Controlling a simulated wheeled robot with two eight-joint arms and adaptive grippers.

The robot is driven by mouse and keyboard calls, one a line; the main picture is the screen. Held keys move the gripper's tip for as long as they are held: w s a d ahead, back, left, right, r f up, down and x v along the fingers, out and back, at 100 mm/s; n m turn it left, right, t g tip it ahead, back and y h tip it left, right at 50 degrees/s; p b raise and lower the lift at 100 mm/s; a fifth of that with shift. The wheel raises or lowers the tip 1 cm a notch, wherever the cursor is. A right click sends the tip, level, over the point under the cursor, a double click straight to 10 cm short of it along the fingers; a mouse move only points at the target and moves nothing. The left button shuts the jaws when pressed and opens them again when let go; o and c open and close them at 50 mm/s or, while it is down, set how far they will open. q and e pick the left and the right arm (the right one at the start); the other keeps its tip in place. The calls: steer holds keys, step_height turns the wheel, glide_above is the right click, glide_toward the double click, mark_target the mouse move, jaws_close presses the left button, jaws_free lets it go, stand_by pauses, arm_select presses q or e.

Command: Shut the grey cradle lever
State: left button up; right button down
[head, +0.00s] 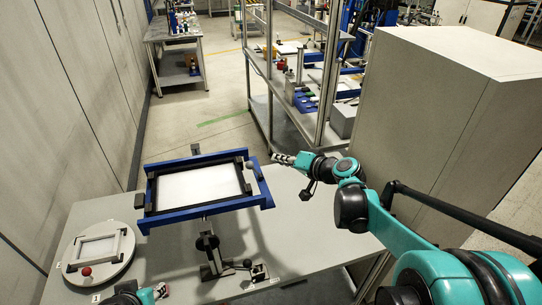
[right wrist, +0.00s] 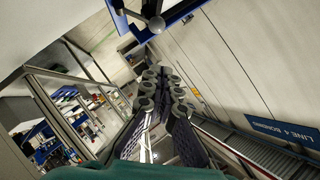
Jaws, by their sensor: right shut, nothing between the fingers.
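A blue cradle (head: 165,218) with a dark inner frame and a white panel stands tilted on a post above the table. A lever with a grey ball knob (head: 249,165) is at its right end. The ball knob also shows at the top of the right wrist view (right wrist: 157,25), on a dark arm beside a blue edge. My right gripper (head: 283,158) is just right of the knob, apart from it. Its fingers (right wrist: 163,88) are together and empty. My left gripper (head: 160,291) shows only partly at the bottom edge; its jaws cannot be made out.
The grey table (head: 290,225) is clear to the right of the post. A round white plate (head: 118,262) with a small frame and a red knob (head: 86,271) is at left. A dark ball-ended handle (head: 247,263) is at the post's foot. A tall grey cabinet (head: 420,110) stands at right.

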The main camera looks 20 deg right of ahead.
arm_select(q)
steer(key=shift+d+r, duration=0.2)
arm_select(e)
steer(key=shift+v, duration=1.15)
steer(key=shift+d, duration=0.2)
